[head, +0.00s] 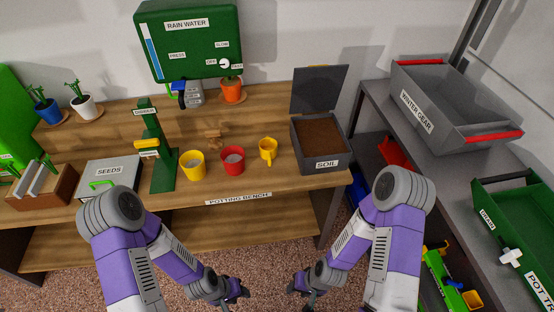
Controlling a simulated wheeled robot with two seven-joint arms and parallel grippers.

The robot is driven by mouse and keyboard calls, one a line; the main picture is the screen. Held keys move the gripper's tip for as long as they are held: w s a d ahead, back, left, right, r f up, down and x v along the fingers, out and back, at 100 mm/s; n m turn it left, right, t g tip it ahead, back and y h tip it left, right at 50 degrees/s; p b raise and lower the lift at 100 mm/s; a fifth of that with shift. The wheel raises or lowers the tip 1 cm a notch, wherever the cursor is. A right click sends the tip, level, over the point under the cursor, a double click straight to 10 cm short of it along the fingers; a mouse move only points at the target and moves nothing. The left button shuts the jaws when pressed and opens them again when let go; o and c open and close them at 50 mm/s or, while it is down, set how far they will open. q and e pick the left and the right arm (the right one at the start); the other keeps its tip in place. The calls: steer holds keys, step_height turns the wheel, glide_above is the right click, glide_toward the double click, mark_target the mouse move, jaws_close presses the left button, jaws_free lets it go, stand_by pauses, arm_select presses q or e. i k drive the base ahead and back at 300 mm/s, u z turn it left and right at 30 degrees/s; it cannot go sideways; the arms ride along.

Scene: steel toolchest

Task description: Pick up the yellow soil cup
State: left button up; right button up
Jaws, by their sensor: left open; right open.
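A small yellow cup (268,149) with a handle stands on the potting bench (236,190), left of the grey soil bin (320,155). My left gripper (240,290) is low in front of the bench, open and empty. My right gripper (298,288) is also low in front of the bench, open and empty. Both are well apart from the cup.
The soil bin's lid (318,90) stands raised. A green dibber press (160,150) and a seeds box (108,175) are further left. Behind are a rain water tank (190,40) and a plant pot (232,90). Grey shelving (450,165) stands at right.

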mark_target(268, 147)
steer(key=z, duration=1.15)
steer(key=i, duration=0.75)
steer(key=u, duration=0.6)
